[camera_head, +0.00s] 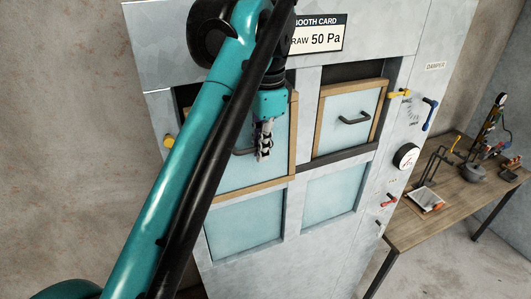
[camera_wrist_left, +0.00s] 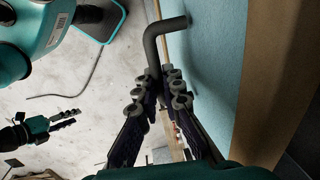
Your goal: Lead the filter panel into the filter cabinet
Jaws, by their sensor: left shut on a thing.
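The filter panel (camera_head: 275,160), pale blue in a wooden frame, stands upright at the upper left opening of the grey filter cabinet (camera_head: 300,210). My left arm hides much of it. Its lower wooden edge shows in front of the cabinet face; how deep it sits I cannot tell. My left gripper (camera_head: 264,150) is shut on the panel's dark bar handle (camera_wrist_left: 165,28), which also shows at the fingertips in the left wrist view. The panel's blue face (camera_wrist_left: 215,60) runs along the right there. My right gripper (camera_wrist_left: 70,119) is empty and open, away from the panel.
A second wood-framed panel (camera_head: 349,120) with a handle is in the upper right opening. A wooden workbench (camera_head: 450,205) with tools stands further right.

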